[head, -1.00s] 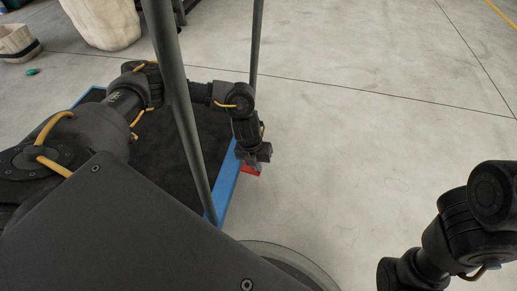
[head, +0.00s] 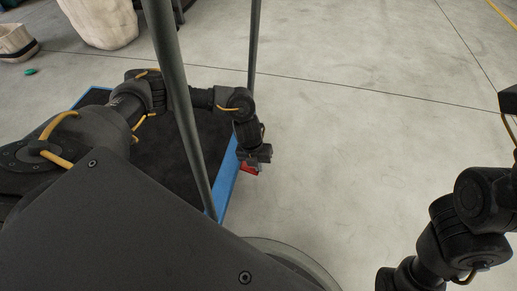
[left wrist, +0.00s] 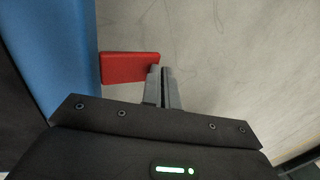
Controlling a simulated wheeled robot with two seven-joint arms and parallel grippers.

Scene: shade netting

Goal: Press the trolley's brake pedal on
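The red brake pedal (head: 250,169) sticks out from the blue edge of the trolley (head: 225,190), low near the floor. In the left wrist view the pedal (left wrist: 130,67) is a flat red plate beside the trolley's blue side (left wrist: 55,50). My left gripper (head: 257,161) is over the pedal in the head view and partly hides it. In the left wrist view its two fingers (left wrist: 161,76) are together at the pedal's right end, with nothing seen between them. I cannot tell whether they touch the pedal. My right gripper is out of view.
The trolley's dark deck (head: 185,180) lies under my left arm. Two grey posts, one near (head: 180,100) and one farther (head: 254,45), rise beside the arm. A pale sack (head: 100,22) and a basket (head: 15,43) stand at the back left. Floor to the right is clear.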

